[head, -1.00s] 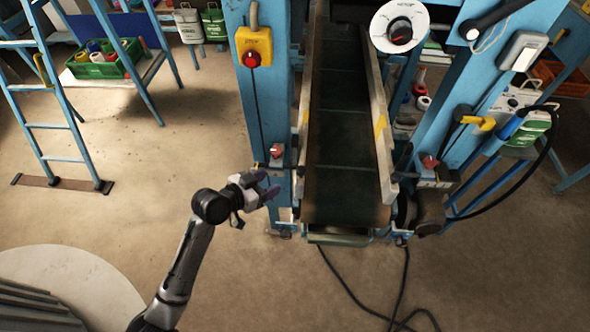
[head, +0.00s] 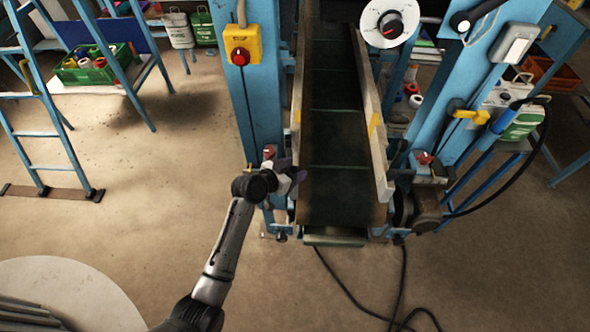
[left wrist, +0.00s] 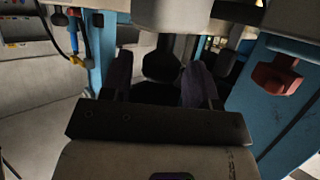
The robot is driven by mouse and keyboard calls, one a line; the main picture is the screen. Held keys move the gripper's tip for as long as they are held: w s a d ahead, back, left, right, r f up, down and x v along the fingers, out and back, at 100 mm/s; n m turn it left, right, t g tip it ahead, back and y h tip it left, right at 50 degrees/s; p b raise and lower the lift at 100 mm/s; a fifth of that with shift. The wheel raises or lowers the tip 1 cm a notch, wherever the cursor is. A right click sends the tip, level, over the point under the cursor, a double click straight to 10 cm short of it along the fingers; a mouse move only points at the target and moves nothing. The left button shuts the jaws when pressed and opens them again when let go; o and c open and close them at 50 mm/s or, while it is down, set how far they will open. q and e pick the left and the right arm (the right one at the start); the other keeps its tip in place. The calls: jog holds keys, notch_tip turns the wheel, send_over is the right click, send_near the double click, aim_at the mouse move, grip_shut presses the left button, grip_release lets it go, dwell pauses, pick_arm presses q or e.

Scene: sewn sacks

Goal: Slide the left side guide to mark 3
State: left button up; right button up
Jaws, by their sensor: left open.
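The left side guide (head: 298,95) is a pale rail with a yellow patch along the left edge of the dark conveyor belt (head: 338,130). My left gripper (head: 297,177) is at the near end of this guide, by the left blue post. In the left wrist view the two dark fingers (left wrist: 161,82) are apart. A dark rounded knob (left wrist: 162,62) shows beyond and between them; I cannot tell whether they touch it. The numbered marks cannot be made out. My right gripper is out of view.
A red knob (head: 269,152) is on the left post close to my gripper; it also shows in the left wrist view (left wrist: 277,75). A yellow box with a red button (head: 242,50) hangs higher. The right side guide (head: 374,120) borders the belt. Floor in front is mostly clear, with cables.

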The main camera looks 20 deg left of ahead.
pick_arm(q)
jog(key=shift+w+d+f, duration=0.15)
jog(key=shift+w, duration=0.1)
jog(key=shift+d, duration=0.1)
grip_shut()
dwell(0.4)
